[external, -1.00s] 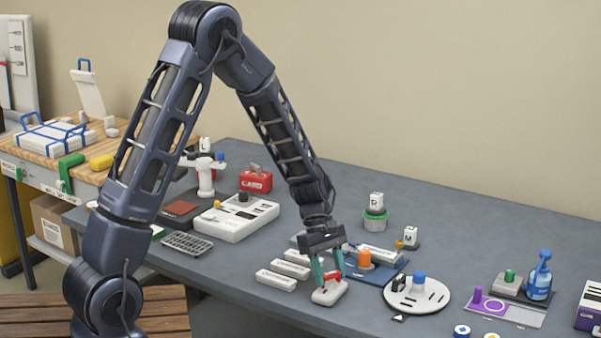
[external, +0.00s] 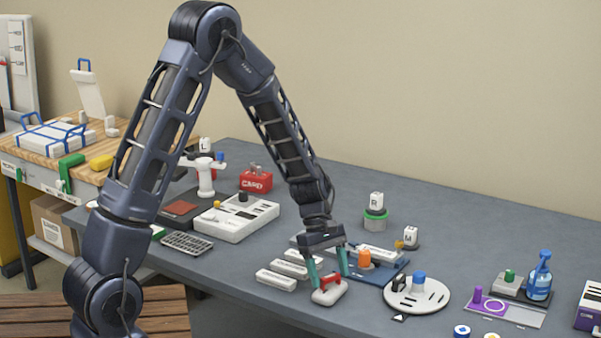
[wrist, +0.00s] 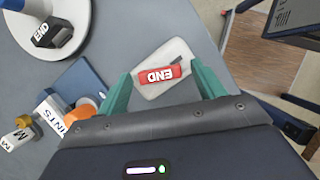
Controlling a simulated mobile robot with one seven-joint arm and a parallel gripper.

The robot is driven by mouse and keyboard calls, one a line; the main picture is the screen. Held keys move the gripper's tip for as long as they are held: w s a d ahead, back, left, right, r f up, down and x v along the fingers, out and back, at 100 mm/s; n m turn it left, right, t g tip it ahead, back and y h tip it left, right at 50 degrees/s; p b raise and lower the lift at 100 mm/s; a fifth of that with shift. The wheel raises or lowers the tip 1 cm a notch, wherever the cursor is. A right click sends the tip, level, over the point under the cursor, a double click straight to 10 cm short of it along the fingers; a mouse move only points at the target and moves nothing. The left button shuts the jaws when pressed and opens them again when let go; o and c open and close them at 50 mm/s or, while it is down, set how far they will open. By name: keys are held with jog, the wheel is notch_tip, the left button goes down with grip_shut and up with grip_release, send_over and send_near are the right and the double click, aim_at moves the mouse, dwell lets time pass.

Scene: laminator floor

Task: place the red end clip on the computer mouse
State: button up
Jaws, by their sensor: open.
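The red end clip (wrist: 162,75), with END lettered in white, lies on the pale computer mouse (wrist: 150,92) in the wrist view. In the external view the red clip (external: 329,284) rests on top of the white mouse (external: 327,298) near the table's front edge. My gripper (external: 329,284) is right above the mouse, its green fingers standing apart on either side of the clip. In the wrist view the open gripper (wrist: 160,88) shows a gap between each finger and the clip.
Several white blocks (external: 276,280) lie left of the mouse. A blue tray (external: 385,275) with an orange knob (external: 364,258) stands behind it. A round white plate (external: 435,297) with a blue knob (external: 418,278) is to the right. The table's front edge is close.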

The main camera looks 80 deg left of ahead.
jog(key=v, duration=1.1)
jog(key=shift+r, duration=0.3)
jog(key=s+d+r+m+y, duration=0.1)
jog(key=s+d+r+m, duration=0.45)
jog(key=d+r, duration=0.3)
jog(key=s+d+r+m+y, duration=0.1)
jog(key=s+d+r+m, duration=0.3)
jog(key=d+r+m, duration=0.4)
jog(key=s+d+r+m+t+y, duration=0.1)
jog(key=s+d+m, duration=0.3)
jog(key=s, duration=0.4)
jog(key=s+d+r+m+t+y, duration=0.1)
jog(key=s+d+r+m, duration=0.1)
jog(key=s+d+m, duration=0.3)
jog(key=shift+s+d+r+t, duration=0.4)
jog(key=shift+s+d, duration=0.6)
jog(key=shift+s, duration=0.7)
